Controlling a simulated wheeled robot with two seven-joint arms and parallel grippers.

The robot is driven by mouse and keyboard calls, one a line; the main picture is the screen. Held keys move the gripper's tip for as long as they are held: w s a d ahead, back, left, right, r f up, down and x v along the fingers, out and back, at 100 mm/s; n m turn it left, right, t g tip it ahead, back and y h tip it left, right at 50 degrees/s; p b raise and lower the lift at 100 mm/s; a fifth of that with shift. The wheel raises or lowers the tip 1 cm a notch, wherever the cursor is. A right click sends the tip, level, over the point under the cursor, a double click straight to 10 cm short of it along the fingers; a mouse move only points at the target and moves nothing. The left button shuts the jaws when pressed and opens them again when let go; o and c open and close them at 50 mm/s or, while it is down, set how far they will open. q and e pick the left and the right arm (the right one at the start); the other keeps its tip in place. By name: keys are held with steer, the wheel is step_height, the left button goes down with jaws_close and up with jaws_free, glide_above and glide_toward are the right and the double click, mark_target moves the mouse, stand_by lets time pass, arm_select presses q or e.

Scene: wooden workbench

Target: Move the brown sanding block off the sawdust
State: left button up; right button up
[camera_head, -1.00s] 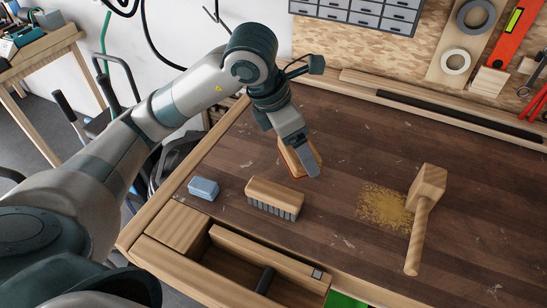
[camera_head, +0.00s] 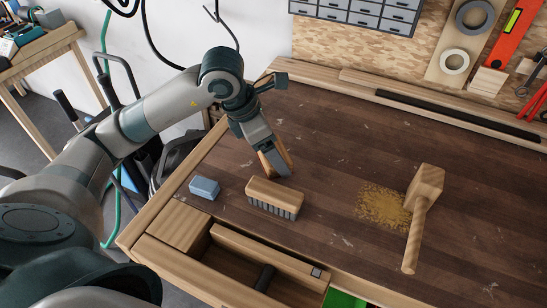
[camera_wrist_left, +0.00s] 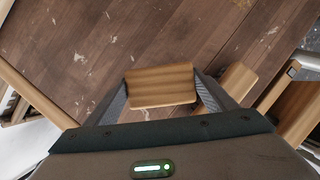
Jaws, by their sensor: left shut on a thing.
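The brown sanding block (camera_head: 282,156) is between the fingers of my left gripper (camera_head: 279,167), on the left part of the bench behind the brush. In the left wrist view the block (camera_wrist_left: 160,86) spans the gap between both fingers (camera_wrist_left: 160,92). The fingers hide part of it in the head view, and I cannot tell whether it touches the bench. The sawdust (camera_head: 378,207) is a yellow patch well to the right, apart from the block. My right gripper is out of view.
A wooden brush (camera_head: 273,192) and a blue block (camera_head: 204,187) are near the front left edge. A wooden mallet (camera_head: 427,184) lies beside the sawdust, overlapping its right side. An open drawer (camera_head: 262,262) is at the front. The bench (camera_head: 330,140) behind the sawdust is clear.

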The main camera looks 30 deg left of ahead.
arm_select(q)
steer(key=shift+f, duration=1.5)
steer(key=shift+f, duration=0.15)
steer(key=o, duration=0.8)
steer(key=shift+o, duration=0.2)
steer(key=v, duration=1.2)
